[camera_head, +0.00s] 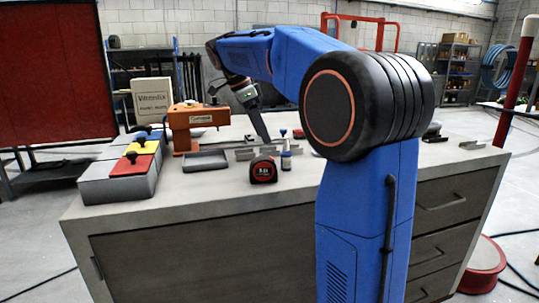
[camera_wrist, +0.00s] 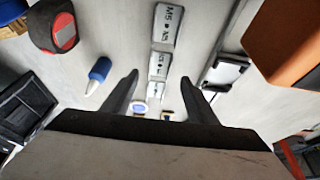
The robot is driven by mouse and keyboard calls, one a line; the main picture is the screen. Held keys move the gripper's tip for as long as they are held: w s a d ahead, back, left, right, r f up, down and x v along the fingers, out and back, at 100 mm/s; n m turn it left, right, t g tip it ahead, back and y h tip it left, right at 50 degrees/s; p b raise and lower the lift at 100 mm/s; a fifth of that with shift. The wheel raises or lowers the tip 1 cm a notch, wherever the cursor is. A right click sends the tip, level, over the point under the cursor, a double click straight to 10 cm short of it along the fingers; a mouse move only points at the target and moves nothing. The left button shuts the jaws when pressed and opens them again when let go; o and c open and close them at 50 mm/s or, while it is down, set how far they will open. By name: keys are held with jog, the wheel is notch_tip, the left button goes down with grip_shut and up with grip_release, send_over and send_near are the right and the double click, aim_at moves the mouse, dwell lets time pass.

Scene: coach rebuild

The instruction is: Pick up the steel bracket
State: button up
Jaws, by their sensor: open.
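My gripper (camera_wrist: 160,92) is open in the wrist view, with its two dark fingers apart over the bench and nothing held between them. In the head view my gripper (camera_head: 262,135) points down over the middle of the bench. A row of grey metal pieces marked M5 (camera_wrist: 166,27) runs up the wrist view beyond the fingertips. A pale metal piece with dark parts (camera_wrist: 226,70) lies right of the right finger. I cannot tell which of these is the steel bracket. An angled metal piece (camera_head: 471,145) lies at the bench's right end.
An orange machine (camera_head: 196,122), a dark tray (camera_head: 206,161) and grey bins (camera_head: 116,187) are at left. Small round items (camera_wrist: 140,107) sit near the fingers.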

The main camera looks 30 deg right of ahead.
aim_at(270, 152)
jog(key=shift+x, duration=2.7)
jog(key=c, duration=1.2)
